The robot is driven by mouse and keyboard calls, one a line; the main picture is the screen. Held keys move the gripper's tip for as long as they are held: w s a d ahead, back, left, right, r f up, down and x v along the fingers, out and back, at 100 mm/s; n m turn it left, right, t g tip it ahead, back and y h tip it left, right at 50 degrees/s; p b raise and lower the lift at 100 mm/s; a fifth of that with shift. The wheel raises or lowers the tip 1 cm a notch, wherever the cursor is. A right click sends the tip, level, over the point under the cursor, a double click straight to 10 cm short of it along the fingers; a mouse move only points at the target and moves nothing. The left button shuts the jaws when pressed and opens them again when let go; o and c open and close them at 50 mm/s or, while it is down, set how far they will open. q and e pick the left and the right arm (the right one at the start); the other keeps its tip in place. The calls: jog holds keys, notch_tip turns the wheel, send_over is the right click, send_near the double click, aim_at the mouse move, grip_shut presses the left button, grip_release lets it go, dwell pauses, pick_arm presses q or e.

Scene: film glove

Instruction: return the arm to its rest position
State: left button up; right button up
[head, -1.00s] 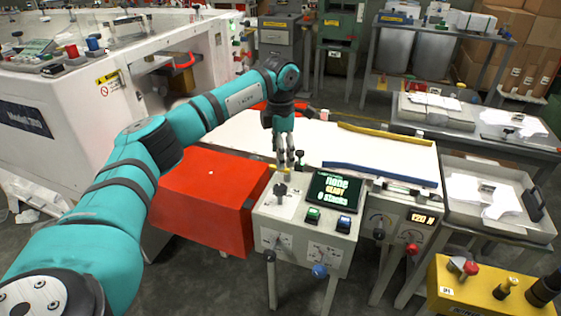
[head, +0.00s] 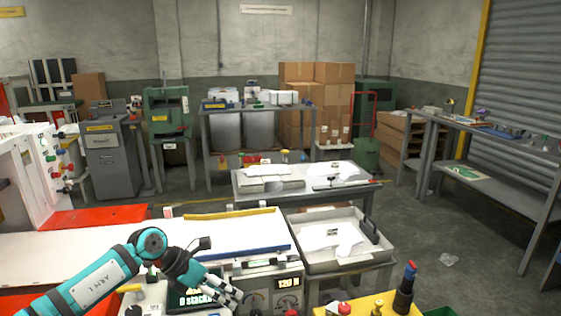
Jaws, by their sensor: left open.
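My left arm (head: 90,289), teal and dark grey, comes in from the lower left. Its gripper (head: 232,297) is open and points down to the right, in front of the control panel. I see nothing between its fingers. The gripper and wrist partly cover the panel's display (head: 190,301). My right arm and its gripper are out of view.
The white work bed (head: 222,231) with yellow and blue edge strips lies behind the arm. A grey tray (head: 368,256) with white sheets stands to its right. A yellow box (head: 385,302) with knobs is at the front. A side bench (head: 480,130) stands right, past open floor.

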pick_arm(q)
jog(key=s+d+r+n+t+h, duration=0.4)
jog(key=d+r+n+t+h, duration=0.6)
jog(key=d, duration=0.4)
jog(key=s+a+f+n+t+y, duration=0.1)
jog(key=a+f+n+t+y, duration=0.15)
jog(key=a+n+y, duration=0.55)
jog(key=a+f+n+t+y, duration=0.25)
jog(key=n+t+y, duration=0.2)
jog(key=n, duration=0.75)
jog(key=s+a+f+n+g+y, duration=0.5)
jog(key=s+a+f+n+y, duration=0.15)
jog(key=f, duration=0.25)
jog(key=s+a+f+n+g, duration=0.15)
jog(key=s+f+g, duration=0.25)
jog(key=s, duration=0.4)
jog(key=s+a+f+n+g+h, duration=0.1)
jog(key=s+f+n+g, duration=0.2)
jog(key=s, duration=0.5)
jog(key=s+a+f+n+g, duration=0.15)
jog(key=s+f+g, duration=0.25)
jog(key=s, duration=0.4)
notch_tip(320, 180, down, 26)
jog(key=s+g, duration=0.1)
jog(key=s, duration=0.1)
jog(key=s+a+f+g+p, duration=0.1)
jog(key=s+a+f, duration=0.1)
jog(key=s+f, duration=1.3)
jog(key=shift+s+a, duration=0.2)
jog(key=shift+s, duration=0.3)
